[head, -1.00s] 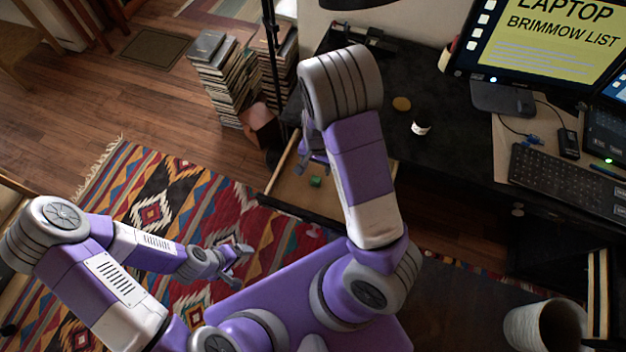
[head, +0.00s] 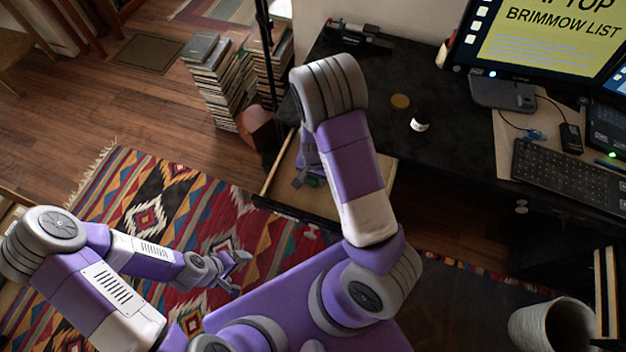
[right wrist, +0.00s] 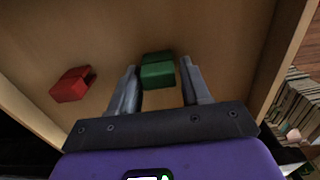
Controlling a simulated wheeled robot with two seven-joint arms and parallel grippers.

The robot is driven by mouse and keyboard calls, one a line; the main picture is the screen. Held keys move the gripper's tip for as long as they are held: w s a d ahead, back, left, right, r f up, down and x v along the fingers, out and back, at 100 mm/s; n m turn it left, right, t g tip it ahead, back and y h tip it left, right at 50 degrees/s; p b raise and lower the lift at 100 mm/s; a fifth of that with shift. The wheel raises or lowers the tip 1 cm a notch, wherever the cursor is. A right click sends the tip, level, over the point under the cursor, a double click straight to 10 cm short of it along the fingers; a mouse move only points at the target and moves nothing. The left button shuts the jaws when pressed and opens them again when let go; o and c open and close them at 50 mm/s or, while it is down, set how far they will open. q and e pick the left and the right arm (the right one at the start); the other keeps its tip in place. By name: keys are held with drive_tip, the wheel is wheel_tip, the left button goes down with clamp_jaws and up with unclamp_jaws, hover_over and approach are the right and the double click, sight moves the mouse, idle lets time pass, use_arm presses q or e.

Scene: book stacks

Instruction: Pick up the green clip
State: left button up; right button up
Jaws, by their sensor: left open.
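The green clip (right wrist: 157,71) lies on the wooden floor of the open drawer (right wrist: 190,22). In the right wrist view it sits between the fingertips of my right gripper (right wrist: 160,84), which is open, with a small gap showing on each side. In the head view my right gripper (head: 306,179) reaches down into the drawer and partly hides the green clip (head: 317,182). My left gripper (head: 240,272) is open and empty above the patterned rug, away from the drawer.
A red clip (right wrist: 72,84) lies left of the green one in the drawer. The drawer's side walls stand close around my right gripper. The black desk (head: 450,145) is to the right. Book stacks (head: 222,85) stand beyond the drawer.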

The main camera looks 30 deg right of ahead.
drive_tip(key=c, duration=0.7)
drive_tip(key=shift+o, duration=0.2)
drive_tip(key=shift+r, duration=0.1)
